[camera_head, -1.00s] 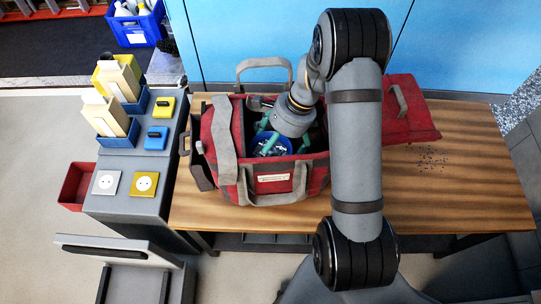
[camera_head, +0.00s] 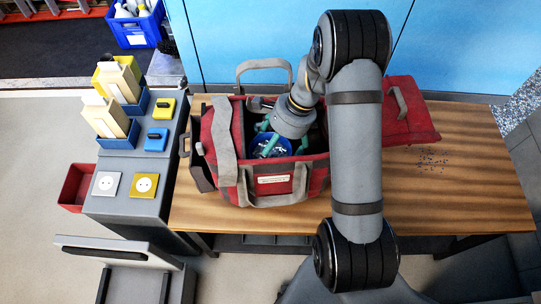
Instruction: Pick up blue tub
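The blue tub (camera_head: 259,147) is a round blue container inside the open red and grey tool bag (camera_head: 225,130) on the wooden table. Small light and dark pieces show in it. My gripper (camera_head: 272,146) reaches down into the bag from above. Its teal fingers are at the tub, one towards the tub's left side and one at its right. The gripper body covers the tub's far side. I cannot tell whether the fingers press on the tub's wall.
The bag's red lid (camera_head: 400,120) lies folded open at the right, and the grey handles (camera_head: 262,64) stand up around the opening. Small dark bits (camera_head: 432,160) are scattered on the table (camera_head: 470,195). A grey side stand (camera_head: 125,165) holds boxes and sockets at the left.

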